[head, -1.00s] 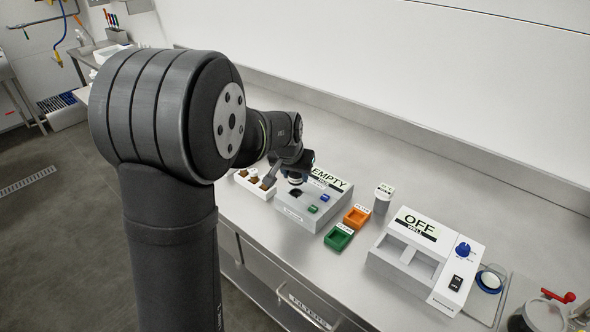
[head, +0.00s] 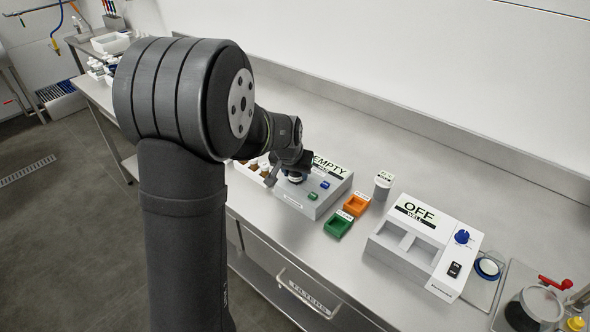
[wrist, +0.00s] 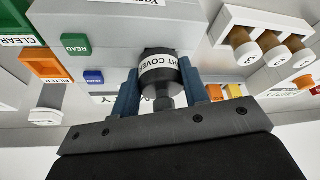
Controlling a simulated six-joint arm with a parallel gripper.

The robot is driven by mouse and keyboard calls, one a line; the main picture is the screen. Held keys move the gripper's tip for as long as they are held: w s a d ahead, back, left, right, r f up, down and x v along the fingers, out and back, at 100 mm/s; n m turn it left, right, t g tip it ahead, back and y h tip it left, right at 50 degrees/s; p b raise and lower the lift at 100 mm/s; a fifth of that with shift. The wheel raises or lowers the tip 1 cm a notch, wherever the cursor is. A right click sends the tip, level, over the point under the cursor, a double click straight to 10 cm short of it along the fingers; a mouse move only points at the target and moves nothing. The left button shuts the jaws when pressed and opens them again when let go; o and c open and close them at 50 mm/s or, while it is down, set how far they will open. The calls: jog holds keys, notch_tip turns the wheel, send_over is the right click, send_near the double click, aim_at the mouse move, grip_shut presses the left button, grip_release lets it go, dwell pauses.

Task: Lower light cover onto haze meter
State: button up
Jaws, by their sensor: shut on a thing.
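The haze meter (head: 318,203) is a light grey box with an EMPTY display and green and blue buttons, on the steel bench. It also fills the upper part of the wrist view (wrist: 100,22), with its green READ and blue ZERO buttons. The light cover (wrist: 160,72) is a black round cap with a white label band. My gripper (wrist: 160,90) is shut on it, one blue finger on each side. In the head view my gripper (head: 293,172) is at the meter's left part. The meter's port is hidden, and I cannot tell whether the cover touches the meter.
A rack with brown vials (wrist: 262,45) stands close beside the meter. On its other side are an orange tray (head: 355,206), a green tray (head: 338,229) and a grey cylinder (head: 382,188). A white instrument reading OFF (head: 440,225) stands farther right. The bench behind is clear.

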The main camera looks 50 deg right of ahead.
dwell(0.3)
jog(key=o, duration=1)
jog(key=shift+o, duration=0.2)
jog(key=v, duration=1.7)
jog(key=shift+a, duration=0.2)
jog(key=shift+s, duration=0.1)
jog(key=x, duration=1.7)
jog(key=shift+d+f, duration=0.1)
jog(key=shift+d, duration=0.15)
jog(key=shift+r, duration=0.2)
